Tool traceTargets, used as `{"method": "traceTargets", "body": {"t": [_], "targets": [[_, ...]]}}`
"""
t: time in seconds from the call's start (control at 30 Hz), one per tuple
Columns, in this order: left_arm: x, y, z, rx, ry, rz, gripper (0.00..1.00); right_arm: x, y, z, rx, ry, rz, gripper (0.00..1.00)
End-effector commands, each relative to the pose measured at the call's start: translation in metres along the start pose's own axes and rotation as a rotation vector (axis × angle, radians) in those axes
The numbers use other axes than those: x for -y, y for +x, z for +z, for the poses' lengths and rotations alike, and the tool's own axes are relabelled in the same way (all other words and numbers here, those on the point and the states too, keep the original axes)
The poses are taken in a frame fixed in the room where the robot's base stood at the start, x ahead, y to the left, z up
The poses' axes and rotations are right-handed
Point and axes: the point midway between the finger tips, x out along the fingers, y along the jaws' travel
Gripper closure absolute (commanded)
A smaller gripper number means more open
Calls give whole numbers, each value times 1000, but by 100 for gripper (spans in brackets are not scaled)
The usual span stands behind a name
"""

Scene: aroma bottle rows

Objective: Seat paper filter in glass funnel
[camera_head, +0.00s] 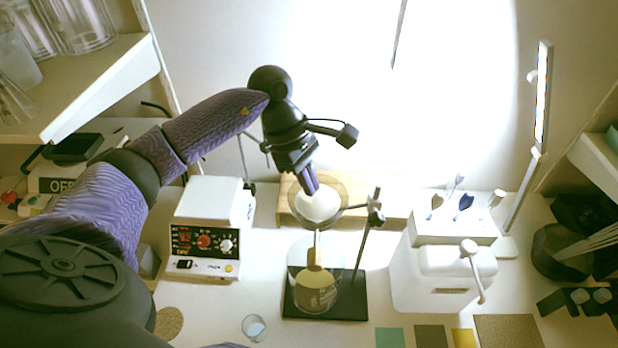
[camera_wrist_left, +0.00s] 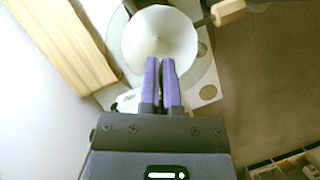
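The white paper filter (camera_head: 318,208) is an open cone at the glass funnel (camera_head: 341,186), whose clear rim surrounds it in the head view. In the left wrist view the filter (camera_wrist_left: 160,32) lies just ahead of the purple fingers, over the funnel's pale round rim (camera_wrist_left: 115,40). My left gripper (camera_head: 313,190) reaches down from above; its fingertips (camera_wrist_left: 160,62) are close together at the filter's near edge and appear shut on it. How deep the filter sits in the funnel cannot be told. My right gripper is not in view.
A stand with a black base (camera_head: 350,302) and clamp (camera_head: 375,208) carries the funnel over a flask (camera_head: 316,290) of yellowish liquid. A heater box (camera_head: 207,240) stands left, a white holder (camera_head: 440,270) right. A small beaker (camera_head: 255,328) is in front.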

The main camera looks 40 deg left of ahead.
Motion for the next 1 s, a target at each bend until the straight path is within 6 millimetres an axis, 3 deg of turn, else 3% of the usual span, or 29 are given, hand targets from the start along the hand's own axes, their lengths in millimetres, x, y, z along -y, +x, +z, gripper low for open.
{"method": "traceTargets", "body": {"t": [0.17,0.2,0.37,0.67,1.0], "targets": [[0,-1,0,0,0,0,100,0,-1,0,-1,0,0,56],[0,-1,0,0,0,0,88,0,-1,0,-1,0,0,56],[0,-1,0,0,0,0,56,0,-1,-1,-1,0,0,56],[-1,-8,0,-1,0,3,56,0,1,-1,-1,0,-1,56],[-1,-87,0,-1,0,4,56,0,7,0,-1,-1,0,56]]}}
